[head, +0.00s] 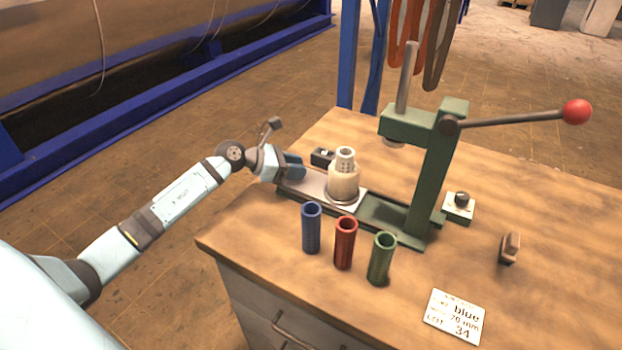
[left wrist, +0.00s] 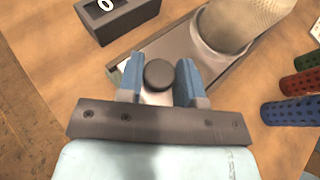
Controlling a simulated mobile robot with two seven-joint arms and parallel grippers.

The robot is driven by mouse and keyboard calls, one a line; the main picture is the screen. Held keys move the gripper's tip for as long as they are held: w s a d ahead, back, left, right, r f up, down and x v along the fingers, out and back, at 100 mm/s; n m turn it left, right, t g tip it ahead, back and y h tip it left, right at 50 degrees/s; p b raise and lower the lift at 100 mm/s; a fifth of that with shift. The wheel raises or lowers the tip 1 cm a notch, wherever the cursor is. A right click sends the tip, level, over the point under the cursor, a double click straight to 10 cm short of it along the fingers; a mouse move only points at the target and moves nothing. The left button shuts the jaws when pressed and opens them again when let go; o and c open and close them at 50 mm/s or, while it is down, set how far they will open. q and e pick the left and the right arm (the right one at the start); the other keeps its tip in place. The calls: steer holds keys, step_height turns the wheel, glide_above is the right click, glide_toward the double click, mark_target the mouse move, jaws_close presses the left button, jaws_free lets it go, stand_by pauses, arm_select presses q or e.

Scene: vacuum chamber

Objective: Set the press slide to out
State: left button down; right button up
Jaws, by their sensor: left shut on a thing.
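The green press (head: 432,165) stands on the wooden bench with its ram over the right part of its base. The press slide (head: 307,184) is a grey plate at the left end of the base, left of the ram. My left gripper (head: 294,168) is at the slide's left end. In the left wrist view its blue fingers stand on both sides of a dark round knob (left wrist: 160,74), shut on it. My right gripper is not in view.
Blue (head: 311,228), red (head: 345,243) and green (head: 381,258) perforated tubes stand in front of the slide. A small black box (head: 322,157) showing 0 sits behind it. The press lever's red ball (head: 576,112) reaches right. A label card (head: 455,316) lies near the front.

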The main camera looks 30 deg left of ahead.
arm_select(q)
steer(key=shift+a+f, duration=0.1)
steer(key=shift+a, duration=0.75)
steer(key=c, duration=1)
jaws_free()
steer(key=shift+o, duration=0.9)
steer(key=shift+s+a, duration=0.1)
